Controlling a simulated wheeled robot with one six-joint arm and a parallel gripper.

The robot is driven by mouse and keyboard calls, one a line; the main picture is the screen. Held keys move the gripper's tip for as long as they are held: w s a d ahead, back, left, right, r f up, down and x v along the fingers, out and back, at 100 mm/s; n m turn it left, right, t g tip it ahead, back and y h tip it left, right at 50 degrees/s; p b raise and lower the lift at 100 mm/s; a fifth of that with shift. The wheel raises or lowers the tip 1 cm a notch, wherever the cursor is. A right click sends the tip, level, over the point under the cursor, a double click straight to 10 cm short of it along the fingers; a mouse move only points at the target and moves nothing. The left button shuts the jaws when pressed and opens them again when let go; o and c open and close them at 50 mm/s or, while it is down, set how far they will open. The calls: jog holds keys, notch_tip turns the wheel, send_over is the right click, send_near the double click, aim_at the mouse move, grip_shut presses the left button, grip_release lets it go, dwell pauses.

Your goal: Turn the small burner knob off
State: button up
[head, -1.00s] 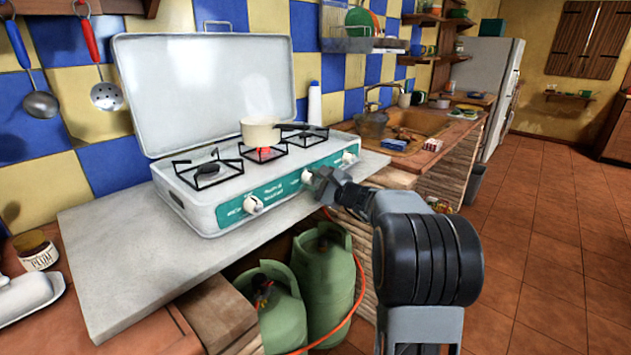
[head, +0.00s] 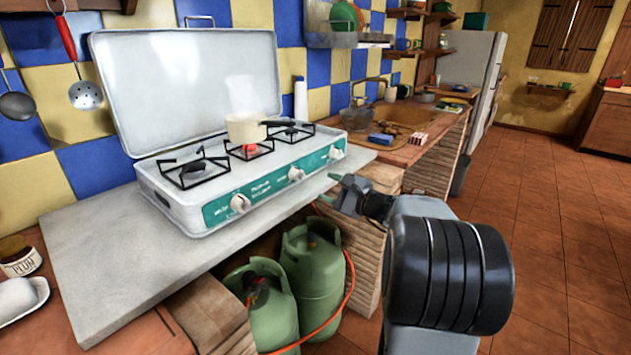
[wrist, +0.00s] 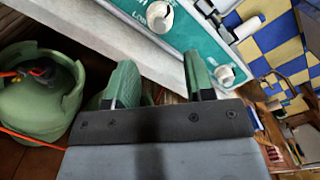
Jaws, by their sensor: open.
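The white camping stove (head: 185,212) has a teal front panel with three white knobs: left (head: 240,203), middle (head: 296,174) and right (head: 336,153). The middle burner (head: 250,149) glows red under a cream pot (head: 246,131). I cannot tell which knob is the small burner's. My gripper (head: 331,191) is open and empty, in front of and below the panel, apart from the knobs. In the wrist view, my gripper (wrist: 158,80) has its fingers spread below the panel. Two knobs show there, one up ahead (wrist: 160,16) and one to the right (wrist: 225,75).
The stove stands on a grey slab (head: 95,260) whose front edge overhangs two green gas bottles (head: 312,272) with an orange hose. A sink (head: 408,128) is at the back right. The tiled floor (head: 540,230) on the right is clear.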

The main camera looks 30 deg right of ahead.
jog(key=shift+v, duration=2.05)
